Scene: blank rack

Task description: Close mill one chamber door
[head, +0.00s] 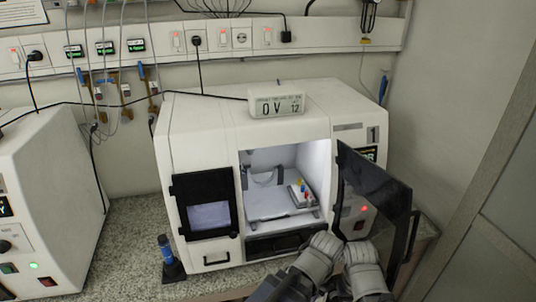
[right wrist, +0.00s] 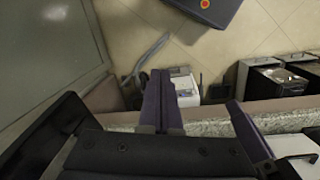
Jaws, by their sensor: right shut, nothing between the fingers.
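Mill one (head: 290,118) is the white machine on the counter, marked with a 1 at its right. Its chamber (head: 282,185) is lit and open, with a small plate of coloured parts inside. My left gripper is not in view.
A second white machine (head: 45,205) stands at the left. A dark blue bottle-like item (head: 166,252) stands by mill one's front left corner. A display (head: 276,105) sits on top.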

